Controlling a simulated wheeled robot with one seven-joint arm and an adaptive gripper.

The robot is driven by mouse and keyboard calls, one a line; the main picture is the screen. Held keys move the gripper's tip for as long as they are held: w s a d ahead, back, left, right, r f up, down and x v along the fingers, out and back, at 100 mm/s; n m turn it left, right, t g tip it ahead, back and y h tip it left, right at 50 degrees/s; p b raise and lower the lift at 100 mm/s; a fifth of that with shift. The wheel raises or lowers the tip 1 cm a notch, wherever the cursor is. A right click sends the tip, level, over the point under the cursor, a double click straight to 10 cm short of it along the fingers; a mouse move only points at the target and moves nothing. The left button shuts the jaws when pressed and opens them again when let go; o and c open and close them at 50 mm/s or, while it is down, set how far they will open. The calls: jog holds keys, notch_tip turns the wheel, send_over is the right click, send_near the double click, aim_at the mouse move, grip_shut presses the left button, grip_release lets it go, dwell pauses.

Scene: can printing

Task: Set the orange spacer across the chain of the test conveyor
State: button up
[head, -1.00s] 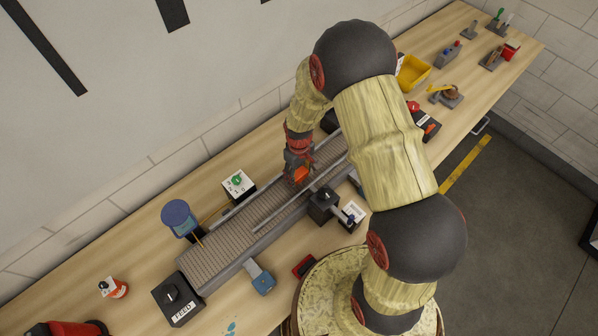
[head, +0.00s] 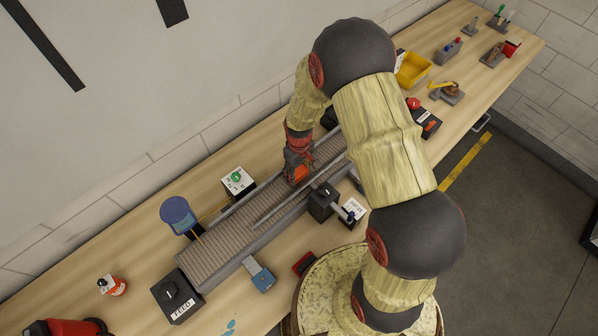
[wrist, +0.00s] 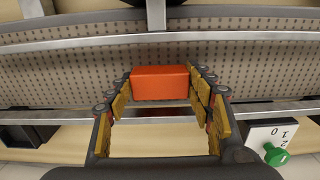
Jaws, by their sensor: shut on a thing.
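The orange spacer (wrist: 160,83) is a block held between the two fingers of my gripper (wrist: 162,88), which is shut on it. In the head view the spacer (head: 301,173) shows at the tip of my gripper (head: 299,168), over the test conveyor (head: 217,246). In the wrist view the spacer lies over the brown chain (wrist: 60,78), between a guide rail and a side rail, its long side along the rails. I cannot tell whether its underside touches the chain.
A dial box with a green knob (head: 238,184) stands beside the conveyor and shows in the wrist view (wrist: 275,138). A black box (head: 322,201) stands on the opposite side. The FEED box (head: 178,296) is at the conveyor's near end. A blue round-headed device (head: 178,214) stands left.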

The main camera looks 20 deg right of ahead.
aim_at(299, 172)
jog(key=shift+f, duration=0.1)
jog(key=o, duration=1.4)
jog(key=shift+c, duration=0.2)
notch_tip(299, 172, up, 12)
